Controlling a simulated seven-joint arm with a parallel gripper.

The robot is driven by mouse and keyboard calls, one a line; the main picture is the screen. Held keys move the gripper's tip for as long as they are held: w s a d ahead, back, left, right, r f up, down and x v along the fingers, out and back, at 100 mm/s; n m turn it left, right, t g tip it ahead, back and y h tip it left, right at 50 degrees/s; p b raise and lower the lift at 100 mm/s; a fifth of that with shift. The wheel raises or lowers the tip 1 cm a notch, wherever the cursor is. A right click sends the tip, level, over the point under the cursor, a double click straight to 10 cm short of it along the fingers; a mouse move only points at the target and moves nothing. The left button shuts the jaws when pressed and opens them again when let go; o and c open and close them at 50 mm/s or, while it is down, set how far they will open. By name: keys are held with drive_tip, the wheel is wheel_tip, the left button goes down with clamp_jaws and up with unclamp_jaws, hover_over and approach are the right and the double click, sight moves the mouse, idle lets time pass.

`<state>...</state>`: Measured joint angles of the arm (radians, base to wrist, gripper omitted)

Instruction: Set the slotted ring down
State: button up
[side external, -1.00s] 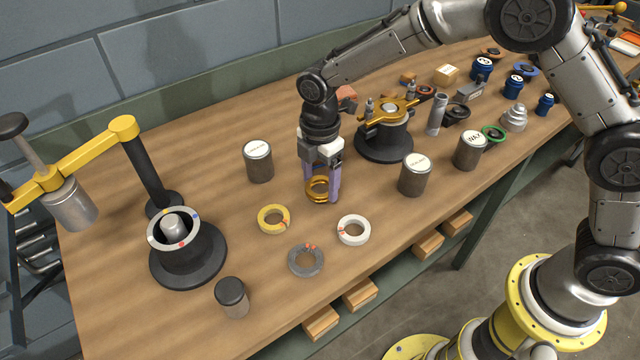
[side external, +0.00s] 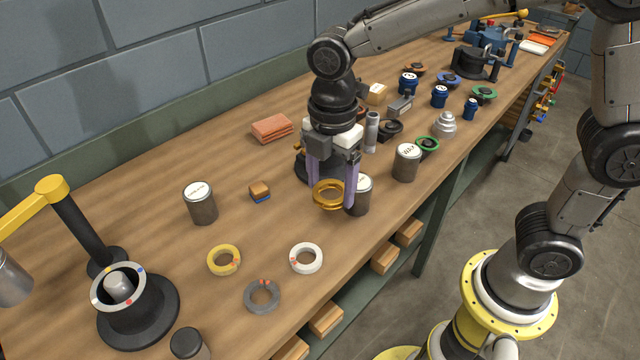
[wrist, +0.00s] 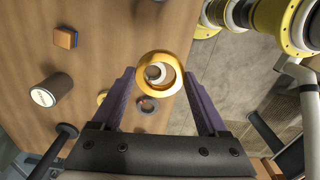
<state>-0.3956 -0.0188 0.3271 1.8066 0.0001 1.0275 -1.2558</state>
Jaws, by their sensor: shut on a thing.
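A gold ring (side external: 328,206) is held between the two purple fingers of my gripper (side external: 333,200), raised above the bench. In the wrist view the gold ring (wrist: 160,94) sits between the fingertips, and part of the white ring shows through its hole. I cannot make out a slot in it. A yellow ring (side external: 223,260), a white ring (side external: 306,258) and a dark grey ring (side external: 262,296), with reddish marks, lie flat on the wooden bench (side external: 200,310), left of and nearer than my gripper.
A labelled can (side external: 364,192) is partly hidden behind my right finger. Another can (side external: 200,204) and a small orange-blue block (side external: 260,192) stand left. A post in a black base (side external: 138,310) is front left. Several parts crowd the right back. Bench between block and rings is bare.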

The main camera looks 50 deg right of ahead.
drive_tip(key=w+d+m, duration=0.6)
drive_tip(key=w+m, duration=0.3)
drive_tip(key=w, duration=0.2)
drive_tip(key=w+d+m, duration=0.7)
drive_tip(key=w+m, duration=0.3)
drive_tip(key=w, duration=0.1)
drive_tip(key=shift+d+f, duration=0.15)
drive_tip(key=shift+f, duration=0.05)
wheel_tip(320, 180, up, 5)
drive_tip(key=s+a+r+n, duration=0.2)
drive_tip(key=s+a+n, duration=0.7)
drive_tip(key=s+a+f+n, duration=0.1)
drive_tip(key=s+a+n, duration=0.1)
drive_tip(key=s+n, duration=0.4)
drive_tip(key=s+a+f+n, duration=0.1)
drive_tip(key=s+a+n, duration=0.3)
drive_tip(key=s, duration=0.5)
drive_tip(key=shift+n, duration=0.3)
drive_tip(key=shift+w+d+f, duration=0.15)
drive_tip(key=shift+d+f, duration=0.1)
drive_tip(key=shift+f, duration=0.55)
drive_tip(key=shift+w+d+f, duration=0.15)
drive_tip(key=shift+d+f, duration=0.1)
drive_tip(key=shift+f, duration=0.55)
drive_tip(key=shift+w+d+f, duration=0.15)
drive_tip(key=shift+d+f, duration=0.1)
drive_tip(key=shift+f, duration=0.55)
